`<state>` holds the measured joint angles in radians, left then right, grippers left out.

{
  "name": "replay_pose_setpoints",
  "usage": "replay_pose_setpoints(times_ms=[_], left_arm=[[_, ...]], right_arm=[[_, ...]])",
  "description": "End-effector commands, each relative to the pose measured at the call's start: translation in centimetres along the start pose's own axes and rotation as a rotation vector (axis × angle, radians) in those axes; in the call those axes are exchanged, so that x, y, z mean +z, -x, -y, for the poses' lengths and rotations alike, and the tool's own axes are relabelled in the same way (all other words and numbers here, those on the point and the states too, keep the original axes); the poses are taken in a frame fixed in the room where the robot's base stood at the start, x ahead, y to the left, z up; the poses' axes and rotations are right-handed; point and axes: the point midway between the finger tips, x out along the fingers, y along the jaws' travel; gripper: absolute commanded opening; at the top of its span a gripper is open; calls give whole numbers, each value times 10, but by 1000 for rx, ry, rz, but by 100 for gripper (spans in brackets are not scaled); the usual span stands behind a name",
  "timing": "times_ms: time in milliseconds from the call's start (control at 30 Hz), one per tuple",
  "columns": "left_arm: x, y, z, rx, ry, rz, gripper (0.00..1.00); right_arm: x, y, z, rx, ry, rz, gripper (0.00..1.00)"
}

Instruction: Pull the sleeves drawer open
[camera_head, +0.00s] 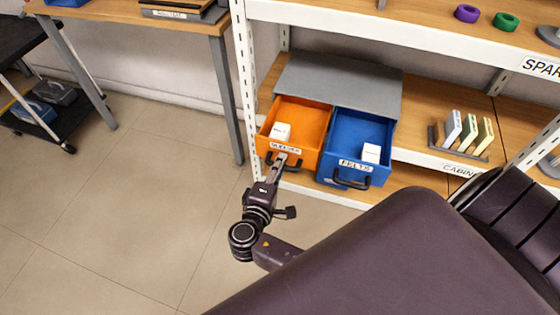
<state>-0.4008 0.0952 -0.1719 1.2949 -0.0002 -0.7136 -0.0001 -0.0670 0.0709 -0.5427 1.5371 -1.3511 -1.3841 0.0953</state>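The orange sleeves drawer (310,122) stands pulled out of a grey cabinet on the lower shelf, so its inside shows. A white box (282,131) lies in it, and its front bears a label that appears to read "SLEEVES".
The blue drawer (347,126), labelled "BELTS", is also open beside the orange one and holds a white box (371,153). White rack posts (244,70) stand close left of the drawers. A wooden table (130,14) is at upper left.

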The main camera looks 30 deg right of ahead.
Motion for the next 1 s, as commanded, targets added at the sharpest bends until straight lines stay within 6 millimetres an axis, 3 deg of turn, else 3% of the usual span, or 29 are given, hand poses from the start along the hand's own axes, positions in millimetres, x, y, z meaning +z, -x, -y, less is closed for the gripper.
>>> replay_pose_setpoints(times_ms=[133,267,700,1000], left_arm=[[0,1,-1,1,3,0,40],[0,0,-1,1,3,1,40],[0,0,0,0,1,0,40],[0,0,0,0,1,0,40]], right_arm=[[0,3,0,-1,0,0,19],[-1,18,1,-3,0,-2,19],[0,104,1,-4,0,-1,19],[0,121,0,0,0,0,19]])
